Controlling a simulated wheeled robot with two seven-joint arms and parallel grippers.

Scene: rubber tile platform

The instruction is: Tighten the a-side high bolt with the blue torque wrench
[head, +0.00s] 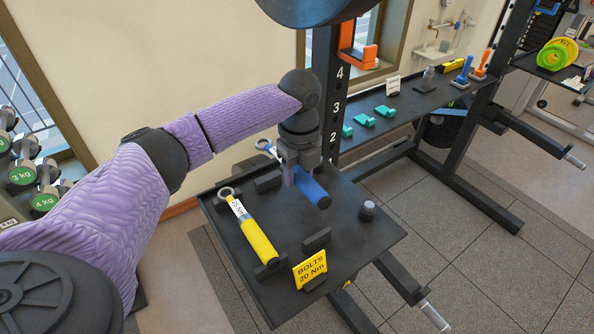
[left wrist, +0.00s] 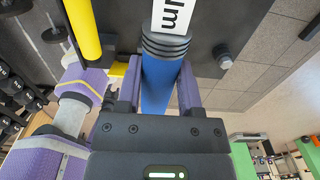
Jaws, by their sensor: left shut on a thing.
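The blue torque wrench (head: 314,192) lies over the black tray (head: 228,242), its ring end pointing to the back left. My left gripper (head: 303,177) comes down from above and is shut on its blue handle. In the left wrist view the handle (left wrist: 158,88) sits between the two purple fingers, with a white label and black collar beyond. I cannot tell whether the wrench is clear of its holders. The a-side high bolt cannot be made out; the gripper, arm and a dark round part at the top cover some of the rack. My right gripper is not in view.
A yellow torque wrench (head: 257,238) rests on black holders beside the blue one.

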